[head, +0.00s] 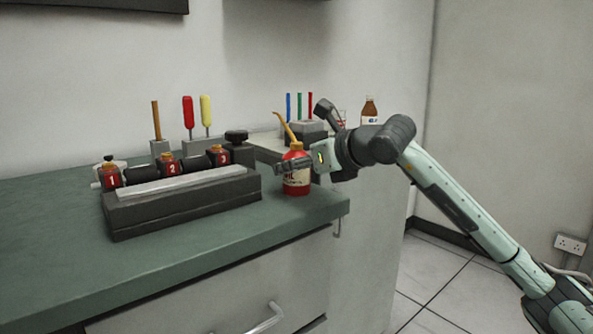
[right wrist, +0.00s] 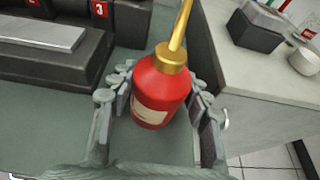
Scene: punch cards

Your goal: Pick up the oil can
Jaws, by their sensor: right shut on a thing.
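The oil can (head: 296,184) is red with a pale label, a brass collar and a long thin spout. It stands upright at the right end of the green worktop, though I cannot tell whether its base touches the surface. My right gripper (head: 297,165) reaches it from the right and is shut around its upper body. In the right wrist view the oil can (right wrist: 160,92) sits between the two fingers of the gripper (right wrist: 160,97), with the spout pointing up and away. My left gripper is not in view.
A dark block (head: 180,205) with a pale bar and red numbered blocks stands left of the can. Screwdriver-like tools (head: 188,112) stand behind it. A pen holder (head: 306,133) and a brown bottle (head: 369,110) are at the back right. The worktop's front left (head: 60,270) is clear.

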